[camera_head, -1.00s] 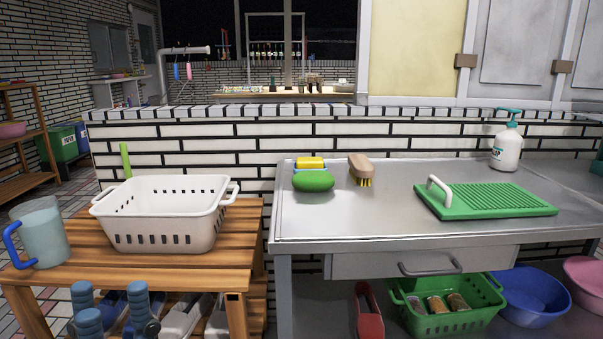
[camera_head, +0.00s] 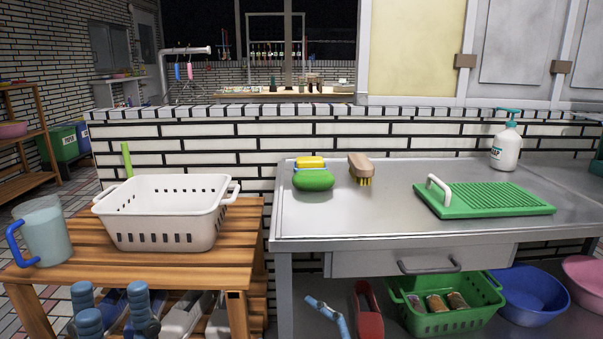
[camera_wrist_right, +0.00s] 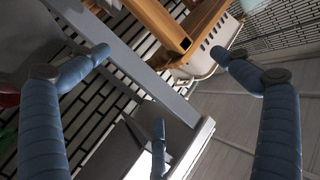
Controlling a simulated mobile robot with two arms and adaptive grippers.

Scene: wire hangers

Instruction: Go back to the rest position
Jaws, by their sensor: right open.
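The task names no object; my two grippers are its subject. My left gripper (camera_head: 112,295) shows at the bottom left of the head view, in front of the lower part of the wooden table (camera_head: 185,268). Its blue ribbed fingers stand apart, with nothing held between them. One blue finger of my right gripper (camera_head: 328,318) shows at the bottom centre, in front of the space under the metal counter. In the right wrist view my right gripper (camera_wrist_right: 163,55) is open, its blue fingers spread wide and empty.
A white basket (camera_head: 165,228) and a jug (camera_head: 43,232) stand on the table. The metal counter (camera_head: 370,215) holds a green sponge (camera_head: 313,180), a brush (camera_head: 360,167), a green washboard (camera_head: 485,198) and a pump bottle (camera_head: 507,145). A green basket (camera_head: 450,318) and blue basin (camera_head: 530,296) sit below.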

